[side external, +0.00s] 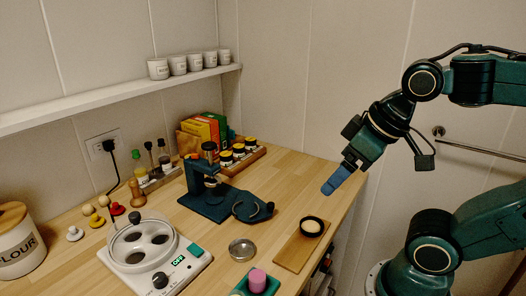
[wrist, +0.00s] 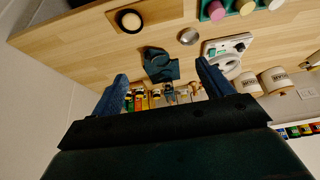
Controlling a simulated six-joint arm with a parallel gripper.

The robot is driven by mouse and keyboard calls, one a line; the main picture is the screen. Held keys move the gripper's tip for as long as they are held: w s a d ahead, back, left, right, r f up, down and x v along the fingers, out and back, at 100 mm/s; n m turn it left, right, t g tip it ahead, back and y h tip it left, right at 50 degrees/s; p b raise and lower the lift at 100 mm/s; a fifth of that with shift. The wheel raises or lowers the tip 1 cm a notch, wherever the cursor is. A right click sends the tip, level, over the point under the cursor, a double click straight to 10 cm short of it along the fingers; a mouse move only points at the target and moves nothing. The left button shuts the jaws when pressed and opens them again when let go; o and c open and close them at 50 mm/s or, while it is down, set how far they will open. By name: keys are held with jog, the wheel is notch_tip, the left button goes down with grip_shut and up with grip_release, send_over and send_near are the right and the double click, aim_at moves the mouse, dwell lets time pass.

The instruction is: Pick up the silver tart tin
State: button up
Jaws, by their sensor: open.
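The silver tart tin (side external: 242,249) is a small, round, shallow metal dish on the wooden counter. It lies between the white appliance and the wooden board in the side view. In the wrist view the tin (wrist: 188,36) appears near the top, between and beyond my fingertips, apart from both. My gripper (side external: 332,187) has blue fingers and hangs in the air above the counter's right edge, well up and to the right of the tin. In the wrist view its fingers (wrist: 162,70) are spread apart with nothing between them.
A wooden board (side external: 290,256) with a black bowl (side external: 311,227) is right of the tin. A green holder with a pink item (side external: 257,280) is in front.

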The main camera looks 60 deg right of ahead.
jog(key=w+a+f+n+g+y, duration=0.1)
jog(key=w+f+n, duration=0.3)
jog(key=w+n, duration=0.5)
jog(key=w+a+f+n+g+y, duration=0.1)
jog(key=w+f+n+g+y, duration=0.2)
jog(key=w+n, duration=0.6)
jog(key=shift+f+g+y, duration=0.3)
jog(key=shift+f+g, duration=0.35)
jog(key=shift+g, duration=0.15)
send_near(242, 253)
jog(key=shift+w+a+f, duration=0.2)
jog(key=shift+a+f, duration=0.05)
jog(key=shift+f, duration=0.45)
jog(key=shift+x, duration=2.6)
